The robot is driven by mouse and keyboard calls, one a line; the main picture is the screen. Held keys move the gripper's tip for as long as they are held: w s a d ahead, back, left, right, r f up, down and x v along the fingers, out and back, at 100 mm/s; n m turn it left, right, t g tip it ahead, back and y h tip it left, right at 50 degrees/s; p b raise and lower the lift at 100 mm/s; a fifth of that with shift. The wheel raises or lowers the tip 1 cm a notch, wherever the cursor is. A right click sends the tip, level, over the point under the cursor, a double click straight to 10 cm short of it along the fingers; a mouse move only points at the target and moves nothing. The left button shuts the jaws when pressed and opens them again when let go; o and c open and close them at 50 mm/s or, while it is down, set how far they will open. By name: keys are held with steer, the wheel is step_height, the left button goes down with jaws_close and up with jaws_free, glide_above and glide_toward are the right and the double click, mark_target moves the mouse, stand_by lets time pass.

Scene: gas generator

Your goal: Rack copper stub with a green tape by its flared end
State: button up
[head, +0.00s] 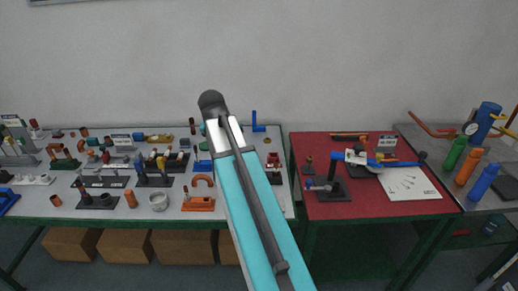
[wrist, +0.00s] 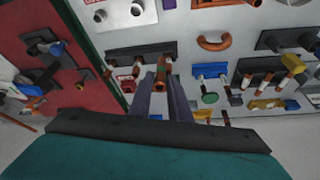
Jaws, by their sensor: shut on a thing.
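In the wrist view, my gripper (wrist: 162,92) is shut on a small copper stub (wrist: 160,74). The stub sits between the two dark fingers, with a greenish band visible on it and its orange end toward the camera. Which end is flared is too small to tell. A dark rack (wrist: 140,50) lies just beyond the fingertips, near the table's edge. I cannot tell whether the stub touches it. In the head view my arm hides the gripper and the stub.
The red table (head: 400,208) adjoins on the right, holding a black stand (head: 328,190) and a white sheet (head: 408,184).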

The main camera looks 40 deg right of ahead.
steer(key=w+a+r+n+t+y, duration=0.1)
steer(key=a+n, duration=0.4)
steer(key=a, duration=0.7)
steer(key=w+a+r+n+y, duration=0.2)
steer(key=a+n, duration=0.3)
steer(key=a, duration=0.8)
steer(key=shift+w+n+t+y, duration=0.2)
steer(key=shift+n+t+y, duration=0.1)
steer(key=shift+n+t, duration=0.1)
steer(key=shift+a, duration=0.2)
